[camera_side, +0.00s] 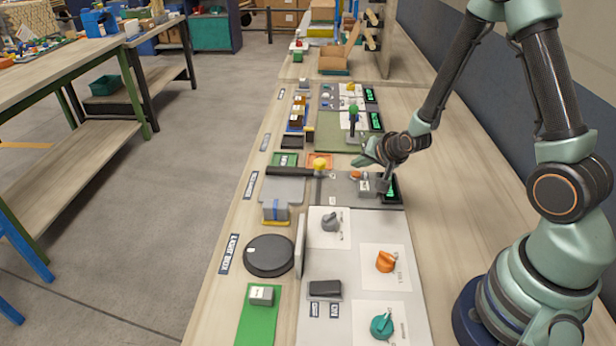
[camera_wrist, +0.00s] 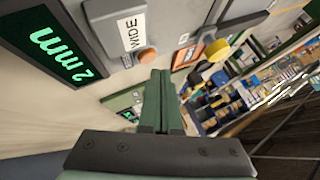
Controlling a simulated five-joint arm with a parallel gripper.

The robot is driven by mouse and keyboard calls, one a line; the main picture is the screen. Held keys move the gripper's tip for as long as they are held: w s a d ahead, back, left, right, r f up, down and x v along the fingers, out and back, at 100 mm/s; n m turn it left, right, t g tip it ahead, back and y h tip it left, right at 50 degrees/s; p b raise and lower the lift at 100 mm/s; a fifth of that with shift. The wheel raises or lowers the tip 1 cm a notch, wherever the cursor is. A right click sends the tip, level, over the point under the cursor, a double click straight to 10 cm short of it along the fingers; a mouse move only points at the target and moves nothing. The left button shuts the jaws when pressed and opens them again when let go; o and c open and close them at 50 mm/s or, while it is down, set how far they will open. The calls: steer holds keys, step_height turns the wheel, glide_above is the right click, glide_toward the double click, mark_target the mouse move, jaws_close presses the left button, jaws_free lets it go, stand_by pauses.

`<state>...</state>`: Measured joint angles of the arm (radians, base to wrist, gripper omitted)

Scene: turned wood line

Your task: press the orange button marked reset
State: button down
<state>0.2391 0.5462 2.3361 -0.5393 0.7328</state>
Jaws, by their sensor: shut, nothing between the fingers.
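A small orange button (camera_side: 356,175) sits on a grey panel in the side view, left of a small grey block. An orange button also shows in the wrist view (camera_wrist: 148,55), just up and left of the fingertips, beside a grey block whose label looks like WIDE. I cannot read the word reset by it. My gripper (camera_side: 368,156) is shut and empty, above and close to the panel in the side view. In the wrist view its green fingers (camera_wrist: 160,75) are together. Whether the tips touch anything cannot be told.
A dark display (camera_wrist: 45,42) reading 2 mm stands beside the block. A yellow knob (camera_side: 320,163) is left of the button. Nearer are grey (camera_side: 331,221), orange (camera_side: 385,262) and teal (camera_side: 381,326) knobs. The right bench strip is clear.

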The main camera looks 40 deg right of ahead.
steer(key=shift+f, duration=0.15)
stand_by(0.5)
steer(key=shift+f, duration=0.3)
steer(key=shift+f, duration=0.4)
stand_by(0.6)
steer(key=shift+r, duration=0.85)
steer(key=shift+r, duration=2.45)
steer(key=shift+a, duration=0.1)
